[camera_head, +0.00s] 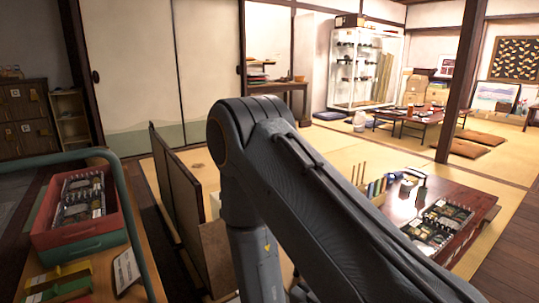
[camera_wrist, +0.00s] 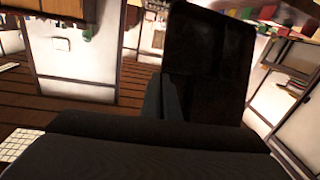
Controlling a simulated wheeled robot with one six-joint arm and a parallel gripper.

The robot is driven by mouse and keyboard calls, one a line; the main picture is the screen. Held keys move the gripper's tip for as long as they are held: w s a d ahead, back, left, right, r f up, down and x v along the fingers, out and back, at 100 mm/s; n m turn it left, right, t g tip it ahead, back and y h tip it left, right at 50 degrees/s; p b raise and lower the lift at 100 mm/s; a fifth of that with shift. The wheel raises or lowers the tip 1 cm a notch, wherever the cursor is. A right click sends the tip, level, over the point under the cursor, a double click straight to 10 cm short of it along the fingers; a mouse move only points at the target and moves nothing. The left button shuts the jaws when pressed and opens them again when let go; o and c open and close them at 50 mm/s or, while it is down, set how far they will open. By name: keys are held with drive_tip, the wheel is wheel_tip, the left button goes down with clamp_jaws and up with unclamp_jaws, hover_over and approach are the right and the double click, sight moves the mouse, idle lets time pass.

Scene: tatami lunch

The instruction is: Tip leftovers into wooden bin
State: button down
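In the wrist view a dark compartmented bento box (camera_wrist: 208,60) stands up steeply in front of my gripper (camera_wrist: 163,98). A grey finger meets its left lower edge, and the box seems pinched there; the far finger is hidden. Its inside is too dark to show whether food is in it. In the head view my arm crosses the middle and leaves at the lower right, so the gripper is out of that frame. More bento boxes lie on the low table (camera_head: 470,192) and in a red crate (camera_head: 45,218). I cannot make out a wooden bin in either view.
The red crate sits on a green one (camera_head: 85,250) on a cart with a green rail (camera_head: 125,190). A folding screen (camera_head: 180,190) stands left of my arm. Candles and small items are on the low table. A wooden pillar (camera_head: 461,80) rises behind it.

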drive_tip(key=w+r+n+t+y+p, duration=0.2)
drive_tip(key=w+r+n+y+p, duration=0.1)
drive_tip(key=r+p, duration=0.6)
drive_tip(key=w+r+n+t+y+p, duration=0.2)
drive_tip(key=w+r+y+p, duration=0.3)
drive_tip(key=r+p, duration=0.4)
drive_tip(key=w+r+n+t+y+p, duration=0.2)
drive_tip(key=w+r+n+y+p, duration=0.2)
drive_tip(key=r+p, duration=0.5)
wheel_tip(320, 180, up, 9)
drive_tip(key=shift+f+n+t+y, duration=0.15)
drive_tip(key=shift+n+t+y, duration=0.2)
drive_tip(key=shift+y, duration=0.65)
drive_tip(key=s+f, duration=0.4)
drive_tip(key=f, duration=0.4)
drive_tip(key=s+f, duration=0.3)
drive_tip(key=f, duration=0.4)
drive_tip(key=shift+s+f, duration=0.4)
drive_tip(key=shift+a, duration=0.15)
